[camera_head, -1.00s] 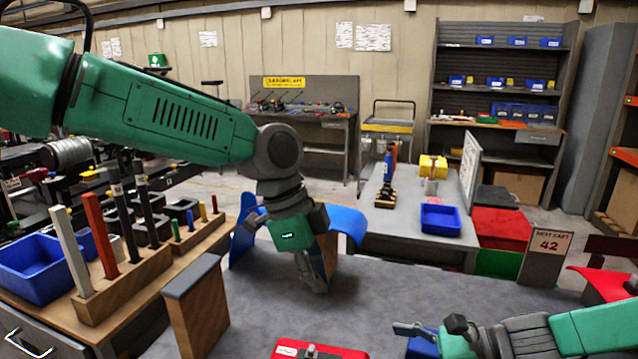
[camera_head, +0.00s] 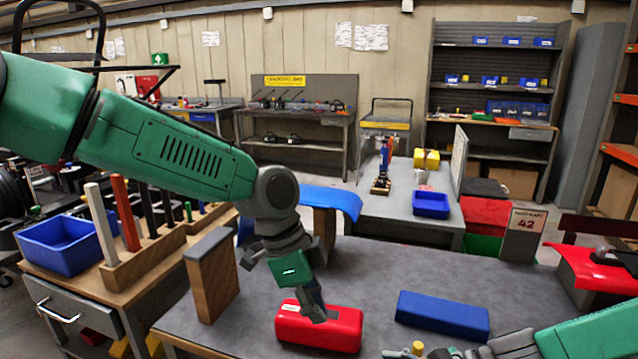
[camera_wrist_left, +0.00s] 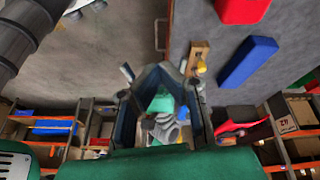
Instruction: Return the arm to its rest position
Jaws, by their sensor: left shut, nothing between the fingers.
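My left arm comes in from the left in the head view. Its gripper (camera_head: 312,300) points down, shut and empty, in front of the red block (camera_head: 345,328) on the grey table (camera_head: 260,335); I cannot tell if it touches the block. The left wrist view shows the same gripper's fingers (camera_wrist_left: 160,82), with the red block (camera_wrist_left: 240,8) and the blue block (camera_wrist_left: 247,62) off to the right.
A blue block (camera_head: 442,316) lies right of the red one. A wooden block with a grey top (camera_head: 212,280) stands at the left. A blue curved piece (camera_head: 335,202) is behind my left gripper. A wooden bench (camera_head: 130,290) holds a blue bin (camera_head: 62,246) and upright bars.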

